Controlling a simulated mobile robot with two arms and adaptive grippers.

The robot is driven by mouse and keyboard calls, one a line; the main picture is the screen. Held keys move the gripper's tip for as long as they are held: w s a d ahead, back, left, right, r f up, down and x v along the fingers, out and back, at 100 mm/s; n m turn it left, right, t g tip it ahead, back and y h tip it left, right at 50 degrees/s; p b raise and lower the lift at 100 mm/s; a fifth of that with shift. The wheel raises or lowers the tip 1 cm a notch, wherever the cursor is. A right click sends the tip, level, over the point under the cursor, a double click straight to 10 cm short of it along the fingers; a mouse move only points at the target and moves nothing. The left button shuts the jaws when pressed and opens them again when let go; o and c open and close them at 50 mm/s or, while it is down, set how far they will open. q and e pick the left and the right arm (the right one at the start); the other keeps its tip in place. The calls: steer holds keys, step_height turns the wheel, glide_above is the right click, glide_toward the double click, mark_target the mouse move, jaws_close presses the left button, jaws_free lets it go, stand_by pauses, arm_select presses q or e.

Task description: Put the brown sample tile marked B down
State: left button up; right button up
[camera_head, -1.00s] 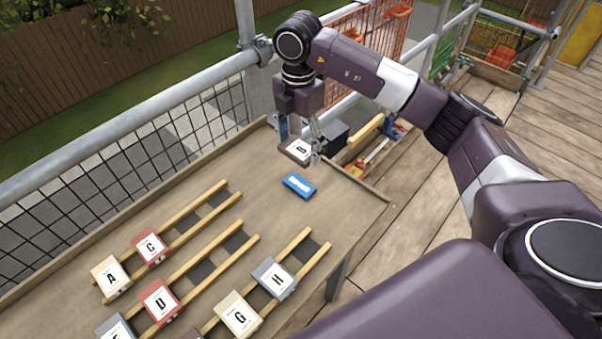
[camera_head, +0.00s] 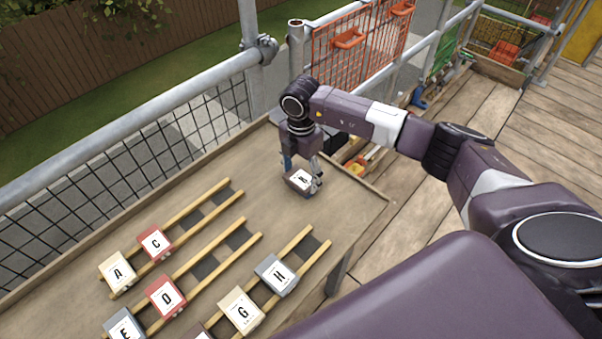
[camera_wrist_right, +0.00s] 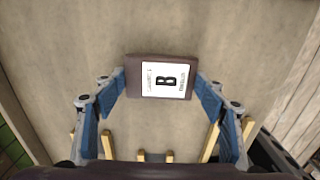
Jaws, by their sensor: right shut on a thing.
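The brown tile with a white label marked B (camera_head: 298,181) is over the far right part of the wooden table (camera_head: 245,165). It also shows in the right wrist view (camera_wrist_right: 133,76), label facing the camera. My right gripper (camera_head: 304,172) is shut on this tile, with its blue finger pads at the two sides of it in the right wrist view (camera_wrist_right: 161,82). The tile is low and looks roughly level. I cannot tell whether it touches the table. My left gripper is not in view.
Wooden rails on the table hold lettered tiles, among them A (camera_head: 118,272), C (camera_head: 155,243), D (camera_head: 166,297), G (camera_head: 241,311) and H (camera_head: 277,275). The rails' far ends are empty. Mesh and a metal railing (camera_head: 150,110) run along the left edge.

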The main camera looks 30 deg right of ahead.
mark_target(301, 178)
steer(key=shift+f, duration=0.2)
steer(key=o, duration=1.3)
steer(key=shift+c, duration=0.2)
steer(key=shift+r, duration=0.1)
steer(key=shift+r, duration=0.5)
step_height(301, 178, up, 11)
steer(key=b, duration=0.3)
steer(key=shift+r, duration=0.15)
